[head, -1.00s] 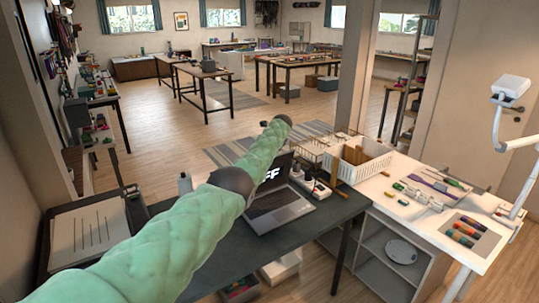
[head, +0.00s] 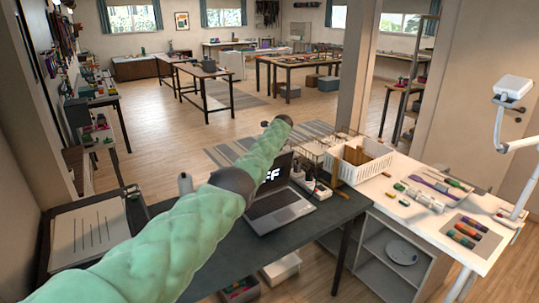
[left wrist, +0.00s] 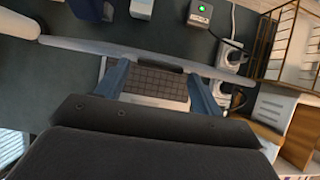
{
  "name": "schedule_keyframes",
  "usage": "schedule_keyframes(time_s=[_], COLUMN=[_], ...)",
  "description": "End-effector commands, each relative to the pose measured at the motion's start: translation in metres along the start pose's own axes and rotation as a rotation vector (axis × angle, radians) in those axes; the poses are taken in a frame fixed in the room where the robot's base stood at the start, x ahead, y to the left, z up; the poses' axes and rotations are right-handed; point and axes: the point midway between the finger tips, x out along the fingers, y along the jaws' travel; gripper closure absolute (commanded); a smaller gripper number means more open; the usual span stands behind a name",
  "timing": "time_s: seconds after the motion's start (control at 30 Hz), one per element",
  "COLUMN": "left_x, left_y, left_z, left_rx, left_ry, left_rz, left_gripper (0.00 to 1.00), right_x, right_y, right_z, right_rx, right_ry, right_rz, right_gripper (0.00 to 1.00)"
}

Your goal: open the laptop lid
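The laptop stands on the dark table, its lid (head: 274,174) raised with the lit screen and white letters facing me in the head view. Its grey base with the keyboard (head: 280,208) lies flat. My left arm in a green sleeve crosses in front and hides the lid's left part; its gripper cannot be made out there. In the left wrist view my left gripper (left wrist: 157,72) has two blue fingers apart, with the dark keyboard (left wrist: 157,86) showing between them. A thin grey edge of the laptop (left wrist: 140,54) runs just past the fingertips; contact cannot be told. My right gripper is out of view.
A power strip with plugs (head: 316,187) lies right of the laptop. A white basket (head: 368,171) stands on the white bench at the right, with tools beyond it. The dark table (head: 300,236) is bare in front.

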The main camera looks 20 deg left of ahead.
Motion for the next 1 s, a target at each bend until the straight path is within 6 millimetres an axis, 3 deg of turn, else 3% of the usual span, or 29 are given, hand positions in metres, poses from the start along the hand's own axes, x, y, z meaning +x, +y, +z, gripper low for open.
schedule_keyframes(time_s=[0.47, 0.77, 0.83, 1.0], left_x=[-0.002, -0.029, -0.038, -0.059], left_y=[0.0, 0.0, 0.0, 0.0], left_z=[-0.001, -0.002, -0.002, -0.002], left_rx=[0.001, 0.0, -0.001, 0.0], left_ry=[0.002, -0.001, -0.001, -0.001], left_rz=[0.002, 0.0, 0.0, 0.0], left_gripper=[0.24, 0.24, 0.24, 0.24], right_x=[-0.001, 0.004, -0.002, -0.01], right_y=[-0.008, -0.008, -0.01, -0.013], right_z=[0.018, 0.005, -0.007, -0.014], right_rx=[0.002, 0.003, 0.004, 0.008], right_ry=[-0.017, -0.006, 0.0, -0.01], right_rz=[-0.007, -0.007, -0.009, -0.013], right_gripper=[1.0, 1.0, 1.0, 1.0])
